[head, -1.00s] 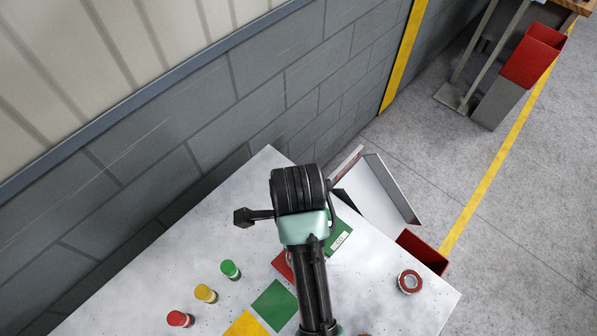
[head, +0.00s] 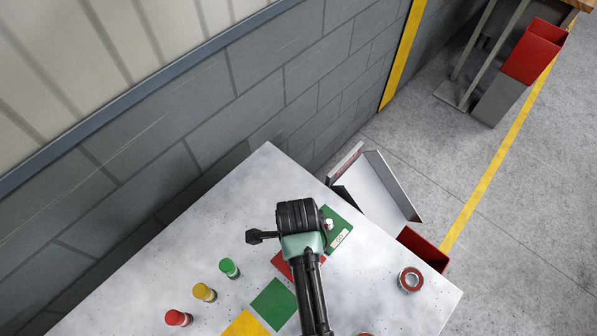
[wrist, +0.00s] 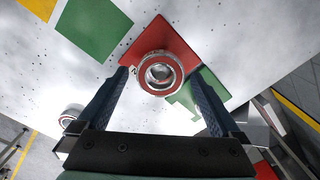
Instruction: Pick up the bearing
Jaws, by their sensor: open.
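In the wrist view a bearing (wrist: 146,67) with a red ring and a bright metal centre shows between my fingers, over a red square (wrist: 172,38) on the table. My gripper (wrist: 160,76) is open, with one dark blue finger on each side of the bearing and no visible contact. I cannot tell the remaining height. In the head view my arm hides this bearing and my fingers. A second red-ringed bearing (head: 402,281) lies flat near the table's right edge. A similar metal ring shows at the left of the wrist view (wrist: 72,112).
Red (head: 179,318), yellow (head: 204,293) and green (head: 229,269) capped pieces stand at the table's left. A green square (head: 273,303), a yellow square (head: 243,324) and a green labelled pad (head: 342,237) lie near my arm. A red bin (head: 424,249) and a grey chute (head: 373,189) stand beyond the table edge.

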